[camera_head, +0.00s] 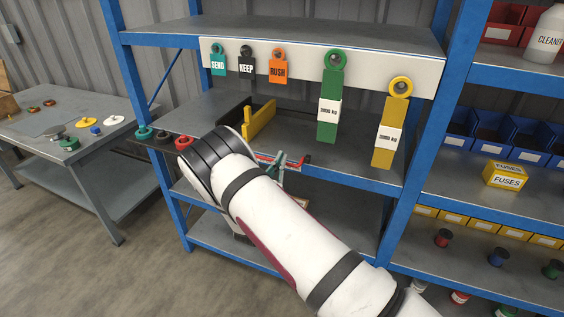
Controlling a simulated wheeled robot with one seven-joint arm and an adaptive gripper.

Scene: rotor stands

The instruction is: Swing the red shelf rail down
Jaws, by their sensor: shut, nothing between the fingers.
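A small red piece (303,160), which may be part of the red shelf rail, shows at the front of the middle shelf, just right of my arm. My arm hides much of that area, so I cannot tell the rail's full length or whether it is up or down. My white arm reaches from the lower right up to a dark joint in front of the shelf.
Blue-framed shelves hold a white board (300,66) with hanging tags, a long green tag (328,115) and a yellow tag (387,135). A yellow bracket (259,119) stands on the middle shelf. A grey bench (60,146) is at left. Open floor lies at lower left.

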